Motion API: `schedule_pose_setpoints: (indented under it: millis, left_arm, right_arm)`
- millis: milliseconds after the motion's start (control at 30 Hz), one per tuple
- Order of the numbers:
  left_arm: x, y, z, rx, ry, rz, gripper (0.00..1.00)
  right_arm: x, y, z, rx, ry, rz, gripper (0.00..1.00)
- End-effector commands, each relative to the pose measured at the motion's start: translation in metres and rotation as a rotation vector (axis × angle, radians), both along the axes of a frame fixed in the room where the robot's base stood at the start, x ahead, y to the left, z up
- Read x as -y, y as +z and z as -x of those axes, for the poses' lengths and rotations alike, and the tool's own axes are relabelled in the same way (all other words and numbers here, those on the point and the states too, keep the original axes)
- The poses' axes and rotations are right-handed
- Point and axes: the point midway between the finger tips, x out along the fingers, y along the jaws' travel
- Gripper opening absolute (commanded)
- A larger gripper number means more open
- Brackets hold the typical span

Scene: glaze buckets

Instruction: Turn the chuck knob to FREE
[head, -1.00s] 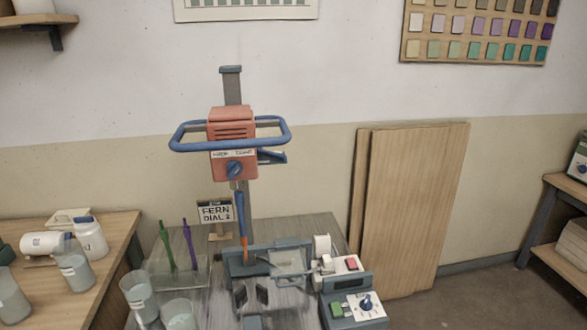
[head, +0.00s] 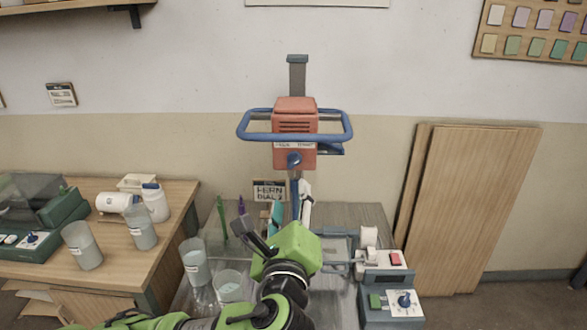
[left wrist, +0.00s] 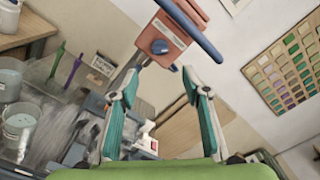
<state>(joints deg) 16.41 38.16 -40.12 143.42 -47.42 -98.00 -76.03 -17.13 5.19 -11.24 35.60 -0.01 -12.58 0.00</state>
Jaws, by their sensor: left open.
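The chuck knob (head: 294,160) is a round blue knob on the front of the red mixer head (head: 295,125), under a pale label strip too small to read. It also shows in the left wrist view (left wrist: 160,47). I cannot tell which way the knob points. My left gripper (head: 291,196) has a green body and teal and white fingers. It is below and in front of the knob. In the left wrist view its fingers (left wrist: 160,76) are spread and empty, with the knob above and between their tips, apart from them. My right gripper is not in view.
A blue hoop rail (head: 343,127) surrounds the mixer head. Clear buckets (head: 195,262) and a sign (head: 269,191) stand left of my arm. Wooden boards (head: 475,210) lean on the wall.

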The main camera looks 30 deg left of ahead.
Motion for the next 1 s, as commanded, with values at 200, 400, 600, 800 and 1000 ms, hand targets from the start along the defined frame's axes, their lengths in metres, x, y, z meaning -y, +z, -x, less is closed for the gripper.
schedule_pose_setpoints:
  millis: [200, 400, 600, 800, 1000]
  left_arm:
    - [-0.013, -0.006, -0.02, 0.006, 0.001, 0.002, 0.43]
    - [-0.038, 0.003, -0.059, -0.002, 0.005, -0.002, 0.43]
    - [-0.057, 0.002, -0.091, -0.002, 0.003, 0.002, 0.43]
    - [-0.067, 0.0, -0.109, 0.0, 0.0, 0.002, 0.43]
    - [-0.069, -0.001, -0.112, 0.0, 0.0, 0.005, 0.43]
  right_arm:
    - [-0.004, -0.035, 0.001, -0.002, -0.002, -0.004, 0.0]
    - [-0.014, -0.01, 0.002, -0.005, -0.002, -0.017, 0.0]
    - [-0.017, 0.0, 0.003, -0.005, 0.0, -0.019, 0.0]
    - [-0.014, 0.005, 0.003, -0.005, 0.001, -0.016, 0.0]
    - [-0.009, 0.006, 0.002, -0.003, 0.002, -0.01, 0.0]
